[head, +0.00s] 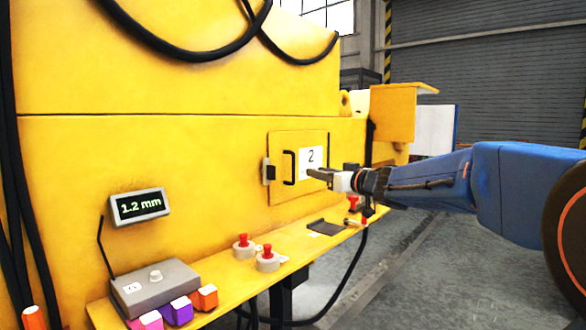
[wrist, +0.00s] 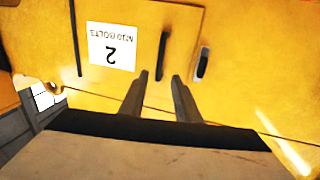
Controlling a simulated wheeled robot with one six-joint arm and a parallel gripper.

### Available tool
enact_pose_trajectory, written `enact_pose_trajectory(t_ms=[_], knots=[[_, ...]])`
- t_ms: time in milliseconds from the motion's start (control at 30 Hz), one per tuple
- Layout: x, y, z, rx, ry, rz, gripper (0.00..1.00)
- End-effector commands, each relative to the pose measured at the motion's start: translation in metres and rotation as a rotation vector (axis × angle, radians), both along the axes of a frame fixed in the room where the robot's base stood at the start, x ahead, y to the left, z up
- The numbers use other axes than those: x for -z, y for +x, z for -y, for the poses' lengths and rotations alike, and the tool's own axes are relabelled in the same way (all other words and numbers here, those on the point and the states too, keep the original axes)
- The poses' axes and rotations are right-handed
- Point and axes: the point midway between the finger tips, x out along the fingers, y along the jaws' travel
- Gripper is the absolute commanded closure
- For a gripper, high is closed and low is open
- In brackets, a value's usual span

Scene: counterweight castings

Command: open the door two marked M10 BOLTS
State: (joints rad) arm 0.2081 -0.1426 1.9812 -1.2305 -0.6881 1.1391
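Door two (head: 283,143) is a yellow panel set in the yellow machine side, and it looks shut. Its white label (head: 311,160) shows a 2; in the wrist view the label (wrist: 111,46) reads M10 BOLTS, upside down. A black upright bar handle (head: 289,167) is on the door's left part; it also shows in the wrist view (wrist: 162,56). A dark latch-like piece (head: 268,171) sits left of the door. My gripper (head: 314,173) is in front of the door by the label. In the wrist view my fingers (wrist: 159,76) are open and empty, the handle beyond their tips.
A yellow ledge (head: 215,290) runs below the door, with two red-topped grey knobs (head: 268,258), a dark pad (head: 326,228) and coloured blocks (head: 178,311). A grey box (head: 155,288) stands under a display (head: 139,207) reading 1.2 mm. Black cables hang nearby. Floor (head: 420,270) at right is clear.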

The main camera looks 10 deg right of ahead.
Motion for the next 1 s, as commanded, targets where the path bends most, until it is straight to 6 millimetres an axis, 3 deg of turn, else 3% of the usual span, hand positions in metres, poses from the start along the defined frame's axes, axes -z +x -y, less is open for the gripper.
enact_pose_trajectory(t_ms=[600, 800, 1000], knots=[[0.001, 0.098, -0.046, 0.000, 0.000, 0.000, 0.70], [0.000, 0.117, -0.054, 0.001, -0.001, 0.000, 0.70], [0.000, 0.123, -0.056, 0.002, -0.001, 0.000, 0.70]])
